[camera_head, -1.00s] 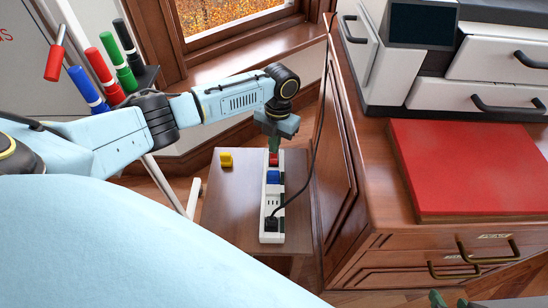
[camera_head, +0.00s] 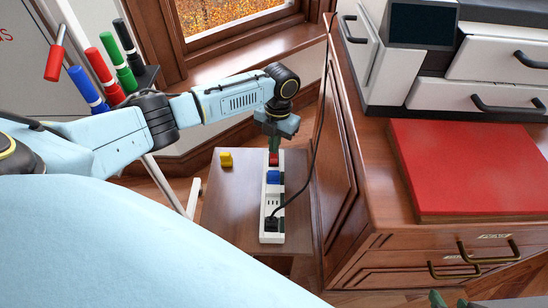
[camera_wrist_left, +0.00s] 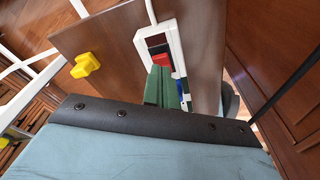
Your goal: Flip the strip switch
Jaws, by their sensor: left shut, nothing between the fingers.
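A white power strip (camera_head: 271,208) lies on a small wooden table. Its red switch (camera_head: 273,159) is at the far end, and a blue plug and a black plug sit further along it. In the left wrist view the switch (camera_wrist_left: 159,51) shows a red part and a dark part. My left gripper (camera_head: 274,146) points down at the switch end, with its green fingers (camera_wrist_left: 162,86) shut and empty. The fingertips are close to the switch; I cannot tell whether they touch it. My right gripper (camera_head: 452,301) shows only slightly at the bottom edge, so its opening is hidden.
A yellow object (camera_head: 226,159) lies on the small table (camera_head: 232,202), left of the strip. A black cord rises from the strip beside the wooden cabinet (camera_head: 342,170) on the right. A red board (camera_head: 470,165) lies on the cabinet. Markers stand at the upper left.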

